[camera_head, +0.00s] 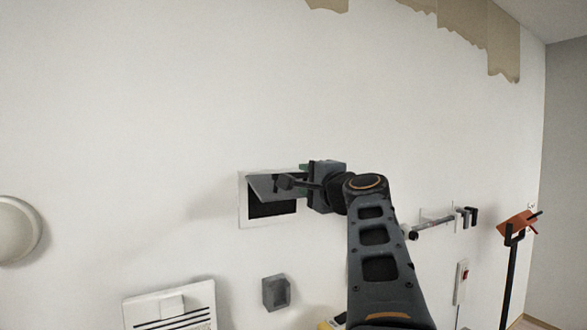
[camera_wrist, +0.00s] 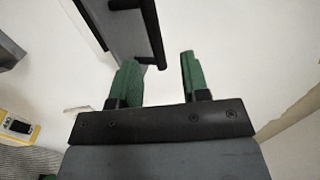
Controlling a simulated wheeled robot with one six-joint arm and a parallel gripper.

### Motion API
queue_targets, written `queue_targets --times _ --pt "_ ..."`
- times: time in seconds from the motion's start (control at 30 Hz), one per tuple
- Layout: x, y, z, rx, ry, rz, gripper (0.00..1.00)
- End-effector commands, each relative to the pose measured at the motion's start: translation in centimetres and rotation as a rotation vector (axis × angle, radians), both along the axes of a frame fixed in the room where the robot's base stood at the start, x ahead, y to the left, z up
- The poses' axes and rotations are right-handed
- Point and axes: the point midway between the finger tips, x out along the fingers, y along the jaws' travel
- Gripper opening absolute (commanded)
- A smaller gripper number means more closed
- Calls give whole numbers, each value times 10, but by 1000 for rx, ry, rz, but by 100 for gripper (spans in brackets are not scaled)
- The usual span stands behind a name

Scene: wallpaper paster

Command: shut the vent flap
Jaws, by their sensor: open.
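The wall vent has a white frame (camera_head: 243,205) and a dark opening (camera_head: 272,208). Its grey flap (camera_head: 262,184) stands tilted out from the top part of the frame, so the opening shows below it. In the wrist view the grey flap (camera_wrist: 112,25) with a black bar handle (camera_wrist: 152,35) is at upper left. My gripper (camera_head: 290,182) is at the right side of the flap. In the wrist view its green fingers (camera_wrist: 159,60) are apart, with the lower end of the handle near the gap between their tips. I cannot tell whether they touch it.
A grey box (camera_head: 275,293) and a white panel with slots (camera_head: 170,307) are on the wall below. A rail with hooks (camera_head: 440,222), a red switch (camera_head: 461,280) and an orange-headed tool (camera_head: 517,224) are at right.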

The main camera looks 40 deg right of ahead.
Motion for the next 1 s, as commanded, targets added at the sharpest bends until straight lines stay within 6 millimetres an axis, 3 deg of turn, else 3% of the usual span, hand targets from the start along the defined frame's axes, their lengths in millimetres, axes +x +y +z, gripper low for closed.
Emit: queue_targets --times 0.2,0.4,0.87,1.0 --pt "38 -4 5 2 2 3 42" --pt "58 -8 6 0 1 1 42" --pt "67 -9 5 -2 1 0 42" --pt "67 -9 5 -2 1 0 31"
